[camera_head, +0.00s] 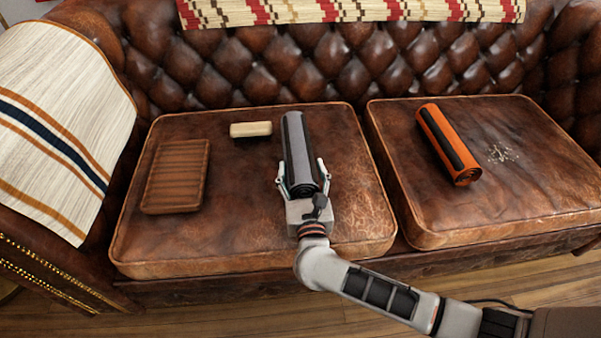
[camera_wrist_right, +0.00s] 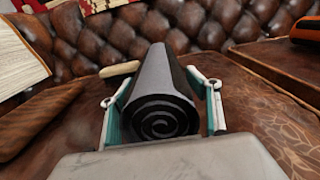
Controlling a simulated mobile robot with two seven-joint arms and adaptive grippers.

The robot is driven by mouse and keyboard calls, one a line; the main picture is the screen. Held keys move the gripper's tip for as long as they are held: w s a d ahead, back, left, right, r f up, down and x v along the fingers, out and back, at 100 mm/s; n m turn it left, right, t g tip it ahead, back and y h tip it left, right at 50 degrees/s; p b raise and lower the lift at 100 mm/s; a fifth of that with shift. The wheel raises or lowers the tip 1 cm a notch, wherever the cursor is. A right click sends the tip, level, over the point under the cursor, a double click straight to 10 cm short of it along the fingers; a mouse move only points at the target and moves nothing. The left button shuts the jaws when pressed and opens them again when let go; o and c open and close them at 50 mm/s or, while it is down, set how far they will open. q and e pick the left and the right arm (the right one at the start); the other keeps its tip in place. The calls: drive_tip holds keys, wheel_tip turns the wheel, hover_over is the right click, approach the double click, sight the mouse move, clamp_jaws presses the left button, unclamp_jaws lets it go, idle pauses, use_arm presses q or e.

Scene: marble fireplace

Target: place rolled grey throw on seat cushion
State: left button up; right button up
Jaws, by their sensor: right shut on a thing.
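The rolled grey throw (camera_head: 299,145) is a dark grey cylinder over the left seat cushion (camera_head: 240,237), its long side pointing toward the backrest. My right gripper (camera_head: 304,170) is shut on its near end, one finger on each side. In the right wrist view the throw (camera_wrist_right: 163,95) shows its spiral end between the fingers (camera_wrist_right: 163,112). I cannot tell whether its underside touches the cushion. My left gripper is not in view.
A brown ribbed tray-like object (camera_head: 176,176) and a cream block (camera_head: 251,129) lie on the left cushion. The right cushion (camera_head: 520,205) holds an orange and black roll (camera_head: 447,143) and small pale crumbs (camera_head: 502,153). A striped blanket (camera_head: 60,120) covers the left armrest.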

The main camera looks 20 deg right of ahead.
sight(305, 194)
drive_tip(key=shift+f, duration=0.45)
drive_tip(key=shift+r, duration=0.2)
drive_tip(key=o, duration=1.3)
drive_tip(key=shift+f, duration=0.15)
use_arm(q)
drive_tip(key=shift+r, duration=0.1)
use_arm(e)
drive_tip(key=shift+o, duration=0.2)
drive_tip(key=shift+s, duration=0.2)
drive_tip(key=v, duration=0.3)
drive_tip(key=p+v, duration=0.1)
drive_tip(key=v, duration=0.2)
drive_tip(key=shift+w+r, duration=0.1)
drive_tip(key=shift+r, duration=0.15)
drive_tip(key=shift+s+a+p, duration=0.2)
drive_tip(key=shift+s+p, duration=0.15)
drive_tip(key=shift+s, duration=0.2)
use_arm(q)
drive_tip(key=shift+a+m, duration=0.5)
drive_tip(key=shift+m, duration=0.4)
use_arm(e)
drive_tip(key=shift+s+f, duration=0.1)
